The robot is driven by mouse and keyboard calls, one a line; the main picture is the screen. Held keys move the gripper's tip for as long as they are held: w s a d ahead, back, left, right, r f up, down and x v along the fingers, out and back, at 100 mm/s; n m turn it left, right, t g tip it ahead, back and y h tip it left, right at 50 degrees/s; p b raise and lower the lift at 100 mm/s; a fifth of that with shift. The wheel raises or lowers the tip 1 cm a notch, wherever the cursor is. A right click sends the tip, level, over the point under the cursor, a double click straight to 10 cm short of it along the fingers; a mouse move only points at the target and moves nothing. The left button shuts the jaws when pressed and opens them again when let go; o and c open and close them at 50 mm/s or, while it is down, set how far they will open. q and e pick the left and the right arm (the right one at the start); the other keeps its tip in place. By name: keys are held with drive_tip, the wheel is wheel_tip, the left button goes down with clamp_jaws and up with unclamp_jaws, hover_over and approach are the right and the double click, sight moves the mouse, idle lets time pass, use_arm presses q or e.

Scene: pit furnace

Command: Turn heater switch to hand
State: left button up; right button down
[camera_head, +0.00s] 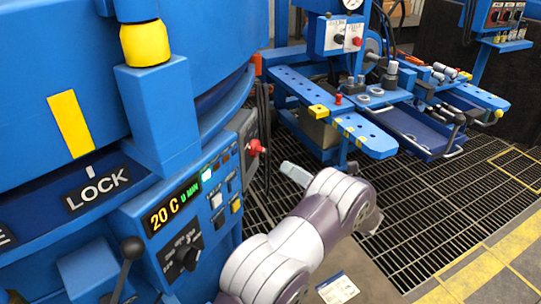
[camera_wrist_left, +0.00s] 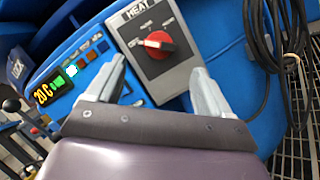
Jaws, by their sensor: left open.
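The heater switch is a red round knob (camera_wrist_left: 159,45) on a grey box (camera_wrist_left: 180,75) marked HEAT in the left wrist view. Its pale pointer mark points left; the small position labels are too blurred to read. In the head view the red knob (camera_head: 255,147) shows side-on at the right edge of the blue furnace panel. My left gripper (camera_head: 290,172) is just right of the knob and a little lower, apart from it. In the left wrist view my left gripper's fingers (camera_wrist_left: 158,70) are spread apart, empty, with the knob beyond and between them. My right gripper is not seen.
A lit display (camera_head: 175,206) reading 20 C and several buttons are left of the switch. A black-handled lever (camera_head: 131,248) stands lower left. Black cables (camera_wrist_left: 290,40) hang right of the switch box. A blue workbench (camera_head: 345,120) stands behind; grating floor lies between.

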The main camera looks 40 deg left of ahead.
sight(265, 152)
use_arm(q)
drive_tip(key=b+x, duration=0.1)
drive_tip(key=x, duration=0.7)
drive_tip(key=shift+a+b, duration=0.2)
drive_tip(key=shift+b, duration=0.1)
drive_tip(key=c, duration=1)
